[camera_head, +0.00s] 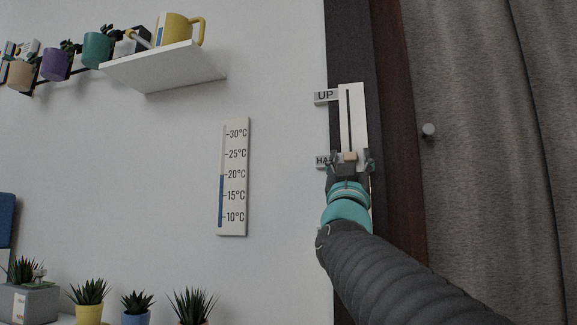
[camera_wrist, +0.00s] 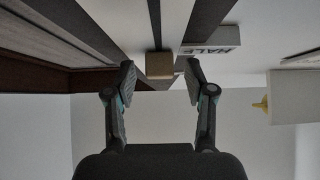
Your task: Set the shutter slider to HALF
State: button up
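The shutter slider is a tall white plate (camera_head: 358,112) with a dark slot, mounted on a dark vertical strip. Its tan block-shaped knob (camera_head: 350,156) sits low in the visible slot, about level with the HALF label (camera_head: 321,162), which is partly covered by my gripper. The UP label (camera_head: 325,96) is near the plate's top. My gripper (camera_head: 351,162) is open, with one finger on each side of the knob. In the wrist view, the knob (camera_wrist: 160,66) lies between the fingertips (camera_wrist: 159,78) with a gap on both sides. The HALF label (camera_wrist: 211,49) is just right of it.
A brown frame and grey curtain (camera_head: 490,130) with a round grey knob (camera_head: 428,130) are to the right. A thermometer panel (camera_head: 234,177) hangs left on the wall. A white shelf (camera_head: 160,68) holds a yellow mug (camera_head: 176,30). Potted plants (camera_head: 90,302) stand lower left.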

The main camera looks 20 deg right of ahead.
jog(key=v, duration=1.2)
dwell(0.4)
